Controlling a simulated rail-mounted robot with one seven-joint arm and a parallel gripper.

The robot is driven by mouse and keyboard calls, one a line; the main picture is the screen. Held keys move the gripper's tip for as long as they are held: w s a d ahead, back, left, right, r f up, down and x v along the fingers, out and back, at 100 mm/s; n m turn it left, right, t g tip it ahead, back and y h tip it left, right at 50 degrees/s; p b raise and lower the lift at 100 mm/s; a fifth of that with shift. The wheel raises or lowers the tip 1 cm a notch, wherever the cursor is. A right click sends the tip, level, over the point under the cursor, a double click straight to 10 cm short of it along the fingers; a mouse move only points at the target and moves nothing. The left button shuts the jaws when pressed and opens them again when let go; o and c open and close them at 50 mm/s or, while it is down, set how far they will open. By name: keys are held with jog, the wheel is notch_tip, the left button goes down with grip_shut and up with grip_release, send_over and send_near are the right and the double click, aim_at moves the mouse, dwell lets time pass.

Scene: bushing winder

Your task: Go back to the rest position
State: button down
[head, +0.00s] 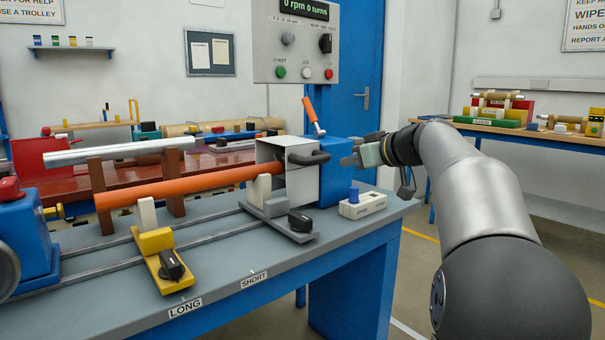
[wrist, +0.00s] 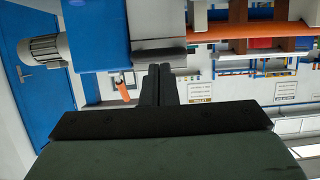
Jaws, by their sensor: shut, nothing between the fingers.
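My gripper (head: 346,160) is shut with nothing between its fingers. In the head view it is at the right end of the winder, in front of the blue housing (head: 325,185) and above a small white block with a blue knob (head: 362,205). I cannot tell whether the fingertips touch anything. The orange rod (head: 190,186) lies along the winder, its right end at the white box-like guard (head: 300,180).
The control panel (head: 295,42) hangs above the winder and reads 0 rpm 0 turns. A lever with an orange handle (head: 310,110) stands on the housing. A yellow rod support (head: 162,255) sits on the bench rails. A side table (head: 520,130) with parts stands at right.

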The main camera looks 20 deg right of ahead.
jog(key=s+a+m+g+p, duration=0.1)
jog(key=s+a+g+p, duration=0.35)
jog(key=a+p, duration=0.5)
jog(key=s+a+m+g+p, duration=0.1)
jog(key=s+a+g+p, duration=0.2)
jog(key=s+a+p, duration=0.5)
jog(key=s+a+g+h+p, duration=0.2)
jog(key=s+a+p, duration=0.1)
jog(key=s+p, duration=0.7)
jog(key=s+a+r+m+g+h+p, duration=0.1)
jog(key=s+a+g+h+p, duration=0.1)
jog(key=s+p, duration=0.8)
jog(key=shift+s+a+r+g+p, duration=0.2)
jog(key=shift+a+r+g+p, duration=0.1)
jog(key=shift+a+g, duration=0.3)
